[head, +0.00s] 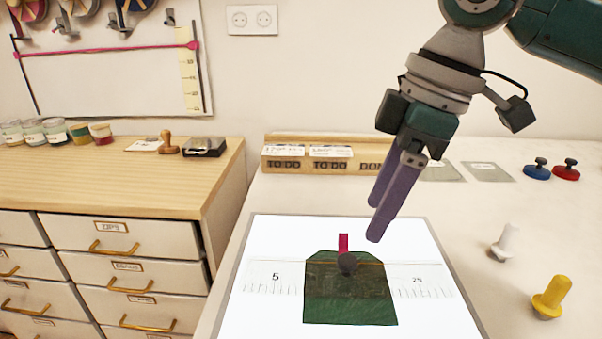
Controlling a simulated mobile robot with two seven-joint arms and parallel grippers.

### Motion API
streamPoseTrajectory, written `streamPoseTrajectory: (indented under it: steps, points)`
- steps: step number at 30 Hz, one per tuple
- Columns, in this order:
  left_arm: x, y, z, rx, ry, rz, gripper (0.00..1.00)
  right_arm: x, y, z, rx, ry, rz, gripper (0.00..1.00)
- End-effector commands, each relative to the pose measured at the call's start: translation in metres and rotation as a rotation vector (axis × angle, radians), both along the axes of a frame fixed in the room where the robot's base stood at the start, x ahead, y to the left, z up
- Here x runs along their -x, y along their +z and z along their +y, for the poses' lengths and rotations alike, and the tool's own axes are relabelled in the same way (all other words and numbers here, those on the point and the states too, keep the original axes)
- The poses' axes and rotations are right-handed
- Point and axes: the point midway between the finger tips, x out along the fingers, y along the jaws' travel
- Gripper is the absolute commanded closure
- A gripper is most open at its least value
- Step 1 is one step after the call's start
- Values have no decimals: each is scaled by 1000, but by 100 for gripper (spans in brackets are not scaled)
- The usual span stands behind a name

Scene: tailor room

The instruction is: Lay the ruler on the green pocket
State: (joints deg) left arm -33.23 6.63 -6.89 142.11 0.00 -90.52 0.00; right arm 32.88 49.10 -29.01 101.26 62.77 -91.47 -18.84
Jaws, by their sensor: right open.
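The green pocket (350,309) lies flat on a white lit panel. The clear ruler (272,279), with the marks 5 and 25 showing, lies across the pocket's upper half. It sticks out past the pocket on both sides, and the pocket looks darker through it. My right gripper (376,221) is open and empty, apart from the ruler, above and a little right of the knob. Its two purple fingers point down. My left gripper is out of view.
A pink strip (343,243) stands at the pocket's top edge. White (504,243) and yellow (552,297) knobbed pieces stand at right; blue (537,170) and red (566,170) ones are behind. A wooden rack (290,164) stands behind the panel (262,236). Drawers are left.

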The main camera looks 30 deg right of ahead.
Motion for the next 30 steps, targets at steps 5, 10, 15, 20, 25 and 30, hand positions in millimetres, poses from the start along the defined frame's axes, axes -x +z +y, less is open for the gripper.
streamPoseTrajectory:
  steps: [5,10,15,20,25,30]
  points:
    - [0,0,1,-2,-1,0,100,51,-61,68,-39,-15,-8,34]
    - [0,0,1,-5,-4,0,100,106,-85,100,-86,-233,-45,34]
    - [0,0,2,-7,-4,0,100,151,-87,86,-58,-508,-56,34]
    - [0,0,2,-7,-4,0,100,174,-86,69,-12,-651,-56,34]
    - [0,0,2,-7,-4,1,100,178,-85,65,0,-676,-58,34]
    - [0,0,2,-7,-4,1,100,177,-85,65,0,-672,-58,34]
